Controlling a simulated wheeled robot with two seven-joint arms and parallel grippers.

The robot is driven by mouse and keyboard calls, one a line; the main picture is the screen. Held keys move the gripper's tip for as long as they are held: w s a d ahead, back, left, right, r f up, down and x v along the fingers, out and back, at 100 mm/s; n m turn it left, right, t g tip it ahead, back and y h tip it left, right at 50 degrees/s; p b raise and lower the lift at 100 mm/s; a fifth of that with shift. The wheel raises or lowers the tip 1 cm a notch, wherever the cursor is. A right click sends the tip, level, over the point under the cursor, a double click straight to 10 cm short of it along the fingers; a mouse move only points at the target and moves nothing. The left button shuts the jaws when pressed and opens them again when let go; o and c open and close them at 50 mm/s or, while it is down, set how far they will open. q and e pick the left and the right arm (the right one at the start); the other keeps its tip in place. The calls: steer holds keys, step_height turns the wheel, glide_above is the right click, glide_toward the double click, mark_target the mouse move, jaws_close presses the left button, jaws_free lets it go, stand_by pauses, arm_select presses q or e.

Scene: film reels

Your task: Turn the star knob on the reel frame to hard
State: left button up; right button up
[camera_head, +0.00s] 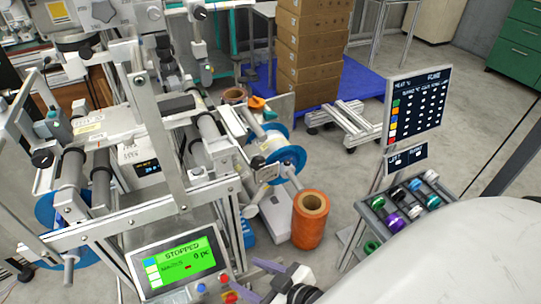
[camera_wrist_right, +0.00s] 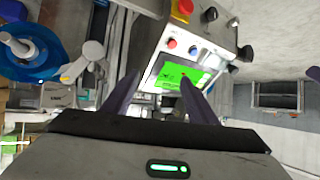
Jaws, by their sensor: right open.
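The reel frame (camera_head: 185,195) is a grey metal machine with rollers, filling the left half of the head view. A small orange part (camera_head: 257,102) sits above the blue reel (camera_head: 287,162); it may be the star knob, but its lobes and setting are too small to tell. No "hard" mark is readable. My right gripper (camera_head: 248,278) is low in the head view, beside the control screen (camera_head: 178,267). In the right wrist view, its purple fingers are apart and empty (camera_wrist_right: 159,78), with the green screen (camera_wrist_right: 183,77) beyond. My left gripper is not in view.
An orange spool (camera_head: 309,225) stands on the floor right of the frame. A tray of coloured rolls (camera_head: 370,200) and a dark sign (camera_head: 414,108) are farther right. Stacked boxes (camera_head: 308,60) stand behind. A red button (camera_wrist_right: 182,9) shows near the screen. Floor between is open.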

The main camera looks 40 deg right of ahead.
steer(key=w+d+r+m+t+h+b, duration=0.1)
steer(key=w+d+r+t+h+b, duration=0.2)
steer(key=w+d+r, duration=0.35)
steer(key=m+t+h, duration=0.2)
steer(key=t+h, duration=0.1)
steer(key=h, duration=0.1)
glide_toward(259, 165)
steer(key=p+x, duration=0.1)
steer(key=x, duration=0.6)
steer(key=shift+w+d, duration=0.2)
steer(key=shift+w, duration=0.35)
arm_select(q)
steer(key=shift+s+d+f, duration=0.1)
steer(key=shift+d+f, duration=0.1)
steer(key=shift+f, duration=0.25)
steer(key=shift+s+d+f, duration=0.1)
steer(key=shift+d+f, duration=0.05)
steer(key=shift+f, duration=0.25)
arm_select(e)
steer(key=c, duration=1.1)
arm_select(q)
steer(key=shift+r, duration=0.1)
arm_select(e)
steer(key=shift+o, duration=0.2)
